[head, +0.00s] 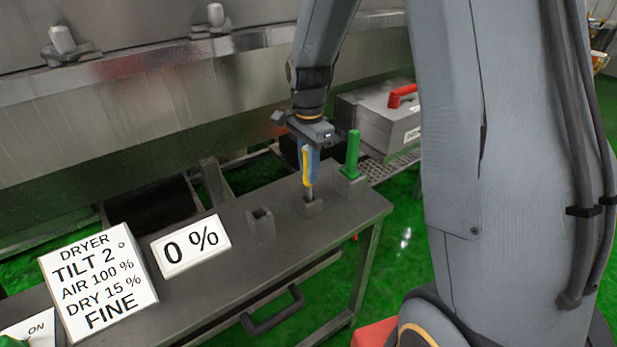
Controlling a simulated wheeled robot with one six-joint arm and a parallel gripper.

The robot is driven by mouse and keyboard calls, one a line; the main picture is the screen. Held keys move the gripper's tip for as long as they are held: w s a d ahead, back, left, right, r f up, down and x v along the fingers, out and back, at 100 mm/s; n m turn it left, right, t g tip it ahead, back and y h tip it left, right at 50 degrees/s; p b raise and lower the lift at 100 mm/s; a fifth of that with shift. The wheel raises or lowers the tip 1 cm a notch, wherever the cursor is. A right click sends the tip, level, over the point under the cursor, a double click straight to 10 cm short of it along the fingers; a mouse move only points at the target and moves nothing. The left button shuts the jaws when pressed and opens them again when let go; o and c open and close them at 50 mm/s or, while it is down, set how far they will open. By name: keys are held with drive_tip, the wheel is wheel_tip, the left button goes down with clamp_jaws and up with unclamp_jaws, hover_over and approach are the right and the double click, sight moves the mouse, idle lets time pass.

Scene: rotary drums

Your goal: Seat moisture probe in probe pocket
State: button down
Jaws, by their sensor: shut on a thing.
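My gripper (310,172) points down over the bench and is shut on a slim yellow probe (306,165), which I take to be the moisture probe. The probe is about upright. Its thin grey lower end (309,194) meets or enters a small grey block (313,208); I cannot tell how deep it goes. To the left of it stands an empty, open-topped square pocket (261,224). Which holder is the probe pocket is not marked.
A green-handled tool (352,150) stands upright in another block just right of my gripper. A "0 %" sign (190,246) and a dryer sign (98,282) stand on the bench (225,285) at left. A grey case (378,122) with a red handle lies behind.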

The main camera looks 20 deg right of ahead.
wheel_tip(320, 180, up, 10)
drive_tip(key=shift+b, duration=1.2)
